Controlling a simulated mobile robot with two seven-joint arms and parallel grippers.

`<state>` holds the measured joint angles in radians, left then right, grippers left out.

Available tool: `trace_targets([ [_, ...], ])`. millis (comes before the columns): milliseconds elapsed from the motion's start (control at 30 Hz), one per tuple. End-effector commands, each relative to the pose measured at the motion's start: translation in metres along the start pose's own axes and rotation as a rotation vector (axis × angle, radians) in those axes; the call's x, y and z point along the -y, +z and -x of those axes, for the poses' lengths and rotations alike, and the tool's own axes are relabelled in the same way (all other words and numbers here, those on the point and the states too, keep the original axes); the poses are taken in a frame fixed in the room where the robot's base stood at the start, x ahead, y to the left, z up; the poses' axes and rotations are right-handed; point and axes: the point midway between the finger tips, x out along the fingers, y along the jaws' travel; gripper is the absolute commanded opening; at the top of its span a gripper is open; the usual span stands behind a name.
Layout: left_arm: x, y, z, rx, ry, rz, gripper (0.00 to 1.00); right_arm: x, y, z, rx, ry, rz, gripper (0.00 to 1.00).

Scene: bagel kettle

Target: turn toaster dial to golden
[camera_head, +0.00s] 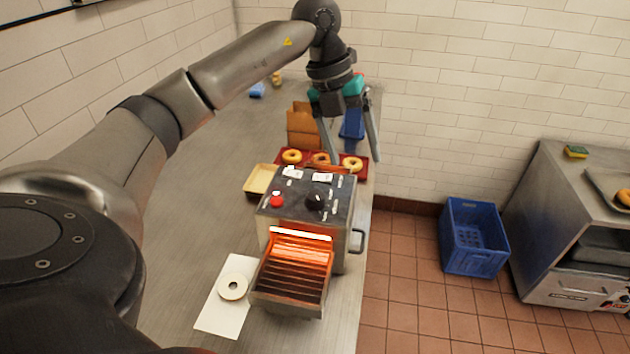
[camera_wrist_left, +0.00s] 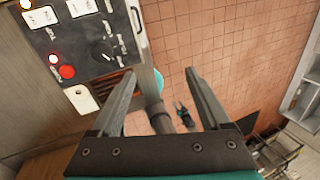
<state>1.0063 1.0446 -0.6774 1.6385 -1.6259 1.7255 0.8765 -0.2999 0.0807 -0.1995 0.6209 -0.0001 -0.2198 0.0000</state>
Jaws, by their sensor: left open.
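The toaster (camera_head: 345,195) stands on the steel counter, its front glowing orange. Its top panel carries a black dial (camera_head: 315,202) with small white labels around it and a red button (camera_head: 276,201) to the left. The labels are too small to read, and I cannot tell which one the dial points at. My left gripper (camera_head: 348,158) is open and empty, above and behind the toaster. In the left wrist view the dial (camera_wrist_left: 102,50) lies to the left of the left gripper (camera_wrist_left: 160,74), apart from both fingers. A small dark two-pronged shape there may be my right gripper (camera_wrist_left: 182,112).
A blue crate (camera_head: 475,240) stands on the floor at right. The counter's left side is clear.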

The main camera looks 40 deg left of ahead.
Motion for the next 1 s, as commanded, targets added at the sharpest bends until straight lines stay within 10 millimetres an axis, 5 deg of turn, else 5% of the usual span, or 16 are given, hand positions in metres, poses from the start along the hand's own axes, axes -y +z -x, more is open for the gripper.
trace_targets([
  [133, -0.047, 0.007, 0.033, 0.023, 0.172, 0.110, 0.80, 0.000, 0.000, 0.000, 0.000, 0.001, -0.001, 0.50],
  [367, -0.070, 0.006, 0.042, 0.026, 0.253, 0.168, 0.80, -0.001, 0.000, 0.001, 0.000, 0.001, -0.001, 0.50],
  [1000, -0.100, 0.005, -0.076, 0.022, 0.251, 0.166, 0.80, 0.000, 0.000, 0.006, 0.001, 0.000, 0.000, 0.50],
])
